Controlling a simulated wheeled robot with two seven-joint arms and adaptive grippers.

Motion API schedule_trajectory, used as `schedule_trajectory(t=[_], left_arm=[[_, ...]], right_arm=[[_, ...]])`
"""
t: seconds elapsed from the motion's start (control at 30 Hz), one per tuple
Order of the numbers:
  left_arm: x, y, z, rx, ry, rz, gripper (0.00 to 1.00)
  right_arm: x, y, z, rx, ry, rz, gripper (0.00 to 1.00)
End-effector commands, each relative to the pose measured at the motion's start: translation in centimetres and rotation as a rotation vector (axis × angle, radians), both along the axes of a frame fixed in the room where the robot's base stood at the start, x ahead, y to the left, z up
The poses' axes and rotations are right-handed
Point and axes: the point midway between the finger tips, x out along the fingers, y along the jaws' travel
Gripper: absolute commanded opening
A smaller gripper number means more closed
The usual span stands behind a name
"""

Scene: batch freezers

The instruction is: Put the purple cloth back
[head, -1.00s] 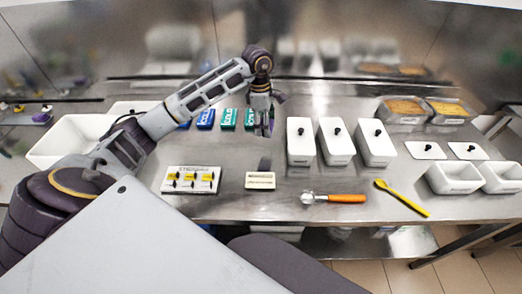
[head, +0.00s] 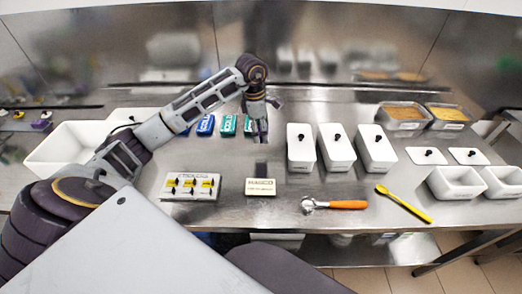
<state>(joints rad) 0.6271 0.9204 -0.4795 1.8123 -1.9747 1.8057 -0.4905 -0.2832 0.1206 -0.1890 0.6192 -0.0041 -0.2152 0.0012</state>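My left gripper (head: 262,132) points down over the middle of the steel counter, behind a small white label block (head: 260,187). Its fingers are small and close together, and I cannot tell whether they are open or shut. No purple cloth shows clearly. A dark patch (head: 262,167) lies on the counter below the gripper, and I cannot tell whether it is cloth or a reflection. A small purple item (head: 42,122) sits at the far left, too small to identify. My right gripper is not in view.
White lidded tubs (head: 336,148) stand right of the gripper. Blue and green packets (head: 228,125) lie left of it. A scoop with an orange handle (head: 335,205), a yellow spatula (head: 403,205) and a yellow-marked block (head: 191,186) lie in front. Open white bins (head: 455,183) are at right.

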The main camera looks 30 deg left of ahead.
Motion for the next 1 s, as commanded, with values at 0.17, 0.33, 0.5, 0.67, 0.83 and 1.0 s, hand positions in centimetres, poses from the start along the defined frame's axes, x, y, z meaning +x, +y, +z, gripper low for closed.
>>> schedule_trajectory(t=[0.17, 0.33, 0.5, 0.67, 0.83, 1.0], left_arm=[[-0.1, 0.0, -2.2, -0.001, 0.004, 0.0, 0.47], [-0.1, 0.0, -4.2, -0.002, 0.003, 0.0, 0.47], [0.0, 0.0, -5.1, -0.001, 0.0, -0.001, 0.47], [0.0, 0.0, -5.2, -0.001, 0.0, -0.002, 0.47], [0.0, 0.0, -5.2, -0.001, 0.0, -0.001, 0.47], [-0.1, -0.1, -6.3, -0.001, 0.002, -0.001, 0.47]], right_arm=[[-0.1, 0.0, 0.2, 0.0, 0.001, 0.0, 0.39], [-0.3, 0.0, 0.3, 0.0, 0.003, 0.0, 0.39], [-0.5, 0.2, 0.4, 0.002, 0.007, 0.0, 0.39], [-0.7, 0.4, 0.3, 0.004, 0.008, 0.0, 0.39], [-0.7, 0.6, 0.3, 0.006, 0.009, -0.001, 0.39], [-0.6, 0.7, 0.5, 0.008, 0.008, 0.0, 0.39]])
